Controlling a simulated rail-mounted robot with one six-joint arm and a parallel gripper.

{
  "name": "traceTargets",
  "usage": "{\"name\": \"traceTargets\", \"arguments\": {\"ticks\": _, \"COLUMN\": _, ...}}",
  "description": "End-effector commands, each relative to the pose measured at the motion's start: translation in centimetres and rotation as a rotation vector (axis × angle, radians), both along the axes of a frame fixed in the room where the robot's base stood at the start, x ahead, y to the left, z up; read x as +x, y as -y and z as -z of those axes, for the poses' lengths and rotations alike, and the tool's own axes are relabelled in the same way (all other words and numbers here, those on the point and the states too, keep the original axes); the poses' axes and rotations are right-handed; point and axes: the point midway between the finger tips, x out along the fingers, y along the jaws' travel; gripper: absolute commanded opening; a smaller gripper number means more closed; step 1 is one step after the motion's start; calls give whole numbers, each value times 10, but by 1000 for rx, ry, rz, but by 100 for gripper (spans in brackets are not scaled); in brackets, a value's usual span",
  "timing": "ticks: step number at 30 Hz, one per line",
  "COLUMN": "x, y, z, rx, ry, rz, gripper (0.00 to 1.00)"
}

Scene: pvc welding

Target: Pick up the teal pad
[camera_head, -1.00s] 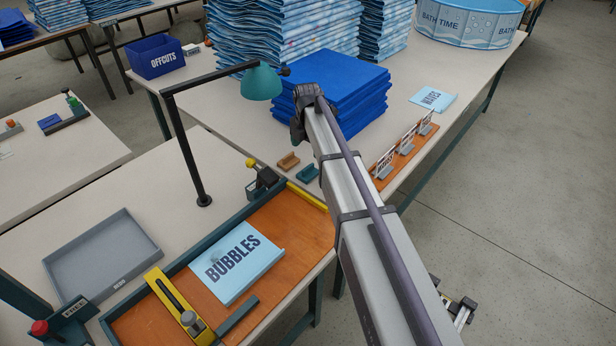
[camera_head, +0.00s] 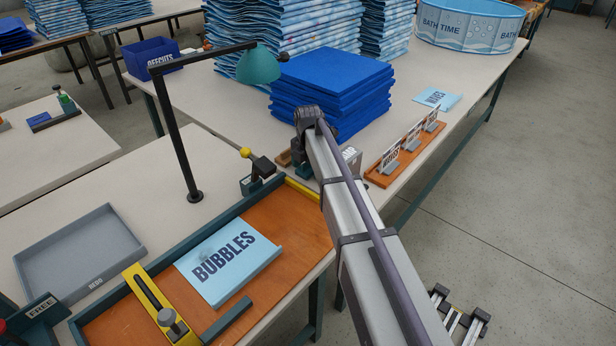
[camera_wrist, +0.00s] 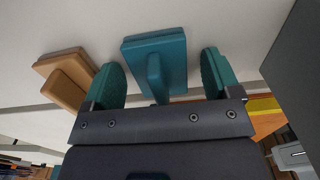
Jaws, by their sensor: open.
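The teal pad (camera_wrist: 166,50) lies on the pale table in the wrist view, a flat block with an upright grip bar. My gripper (camera_wrist: 163,80) is open, its two green-faced fingers on either side of the bar, with a gap on both sides. I cannot tell how far the fingertips are above the table.
A brown pad (camera_wrist: 70,79) with a similar bar lies just left of my left finger. In the head view, a blue stack (camera_head: 330,92) stands behind the gripper. An orange rack with cards (camera_head: 405,152) is to the right. A desk lamp (camera_head: 259,64) stands to the left.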

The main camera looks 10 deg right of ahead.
Motion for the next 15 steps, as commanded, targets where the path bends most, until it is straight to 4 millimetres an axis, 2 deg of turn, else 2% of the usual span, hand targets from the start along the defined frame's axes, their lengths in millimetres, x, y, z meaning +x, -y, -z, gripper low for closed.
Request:
{"name": "traceTargets", "arguments": {"ticks": 2, "x": 0, "y": 0, "z": -2, "rx": 0, "ry": 0, "rz": 0, "gripper": 83}}
{"name": "traceTargets", "arguments": {"ticks": 15, "x": 0, "y": 0, "z": -2, "rx": 0, "ry": 0, "rz": 0, "gripper": 42}}
